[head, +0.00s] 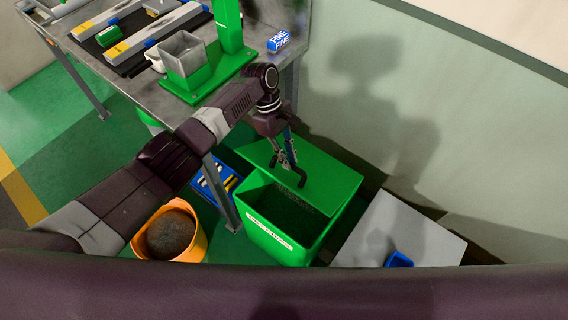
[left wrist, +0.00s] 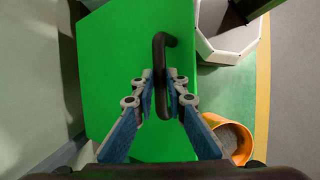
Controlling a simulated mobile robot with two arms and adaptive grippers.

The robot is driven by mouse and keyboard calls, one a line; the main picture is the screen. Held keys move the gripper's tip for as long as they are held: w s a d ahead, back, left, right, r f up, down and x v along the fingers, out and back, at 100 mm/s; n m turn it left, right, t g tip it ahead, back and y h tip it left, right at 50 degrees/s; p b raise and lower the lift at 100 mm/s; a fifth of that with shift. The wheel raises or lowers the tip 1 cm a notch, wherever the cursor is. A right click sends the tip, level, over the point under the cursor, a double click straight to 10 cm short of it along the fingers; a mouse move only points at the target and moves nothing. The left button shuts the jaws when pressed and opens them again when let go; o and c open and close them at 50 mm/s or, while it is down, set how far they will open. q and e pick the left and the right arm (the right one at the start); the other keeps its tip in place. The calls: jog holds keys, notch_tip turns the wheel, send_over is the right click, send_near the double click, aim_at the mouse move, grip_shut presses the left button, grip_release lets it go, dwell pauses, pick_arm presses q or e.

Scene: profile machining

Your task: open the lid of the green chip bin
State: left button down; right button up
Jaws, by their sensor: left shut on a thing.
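The green chip bin (head: 278,243) stands on the floor right of the table, with a white label on its front. Its green lid (head: 335,178) is partly open: the dark inside of the bin shows in front of the lid's near edge. I cannot tell exactly how far the lid is tilted. The lid also fills the middle of the left wrist view (left wrist: 115,65). My left gripper (head: 289,166) reaches down to the lid and is shut on its black bar handle (left wrist: 158,50), with a finger on either side. My right gripper is not in view.
The grey table (head: 140,93) carries a green fixture (head: 205,75), profiles and a blue box (head: 278,42). An orange bucket (head: 190,240) and a blue crate (head: 213,183) stand left of the bin. A pale panel (head: 425,240) lies right of it; the wall is behind.

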pick_arm(q)
jog(key=shift+w+d, duration=0.25)
jog(key=c, duration=2.3)
grip_release()
jog(key=shift+o, duration=1.4)
jog(key=shift+w+d+f, duration=0.1)
jog(key=shift+w, duration=0.05)
jog(key=shift+o, duration=0.4)
jog(key=shift+w+d+f, duration=0.15)
jog(key=shift+w, duration=0.05)
jog(key=shift+s+a, duration=0.2)
jog(key=shift+a, duration=0.05)
jog(key=v, duration=1.2)
jog(key=shift+s+d, duration=0.1)
